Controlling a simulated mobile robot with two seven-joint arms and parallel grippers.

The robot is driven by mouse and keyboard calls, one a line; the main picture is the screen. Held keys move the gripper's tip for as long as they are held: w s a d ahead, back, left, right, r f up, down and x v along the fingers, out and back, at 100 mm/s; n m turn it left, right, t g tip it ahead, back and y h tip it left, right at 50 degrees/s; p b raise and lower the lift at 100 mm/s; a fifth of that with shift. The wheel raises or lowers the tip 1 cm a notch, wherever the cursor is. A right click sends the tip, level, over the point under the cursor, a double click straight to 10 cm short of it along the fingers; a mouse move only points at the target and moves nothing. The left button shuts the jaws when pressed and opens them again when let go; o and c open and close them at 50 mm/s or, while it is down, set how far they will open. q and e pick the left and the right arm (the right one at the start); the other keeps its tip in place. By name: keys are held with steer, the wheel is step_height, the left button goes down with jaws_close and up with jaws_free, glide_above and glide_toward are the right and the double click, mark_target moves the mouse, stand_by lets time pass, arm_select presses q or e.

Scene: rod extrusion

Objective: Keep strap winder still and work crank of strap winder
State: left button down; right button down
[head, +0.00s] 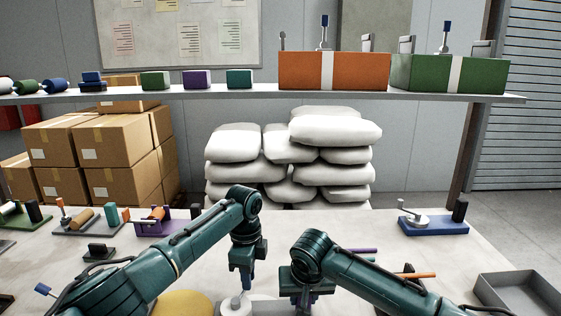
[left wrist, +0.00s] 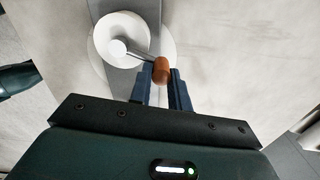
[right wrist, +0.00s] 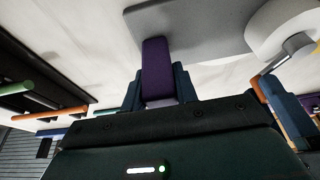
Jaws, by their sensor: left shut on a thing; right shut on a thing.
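The strap winder has a grey base (left wrist: 122,10), a white spool (left wrist: 112,42) and a crank arm ending in an orange-brown knob (left wrist: 161,70). My left gripper (left wrist: 166,84) is shut on this crank knob. In the head view the left gripper (head: 243,282) points down beside the white spool (head: 236,306). My right gripper (right wrist: 160,88) is shut on the purple grip (right wrist: 156,65) at one end of the base. In the head view the right gripper (head: 304,297) is low, and its own arm partly hides the winder.
Similar devices stand at the table's left, including a purple-based one (head: 165,220). A blue-based one (head: 433,222) stands at the right. A grey tray (head: 520,293) is at the front right. Coloured rods (head: 416,275) lie beyond my right arm. A shelf (head: 255,93) spans the back.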

arm_select(q)
steer(key=shift+w+a+n, duration=0.2)
steer(key=shift+a+n, duration=0.3)
steer(key=shift+n, duration=0.5)
steer(key=shift+a+n, duration=0.25)
steer(key=shift+n, duration=0.45)
steer(key=shift+a+n, duration=0.2)
steer(key=shift+n, duration=0.1)
steer(key=shift+a+n, duration=0.45)
steer(key=shift+n, duration=0.55)
steer(key=shift+a+n, duration=0.45)
steer(key=shift+n, duration=0.55)
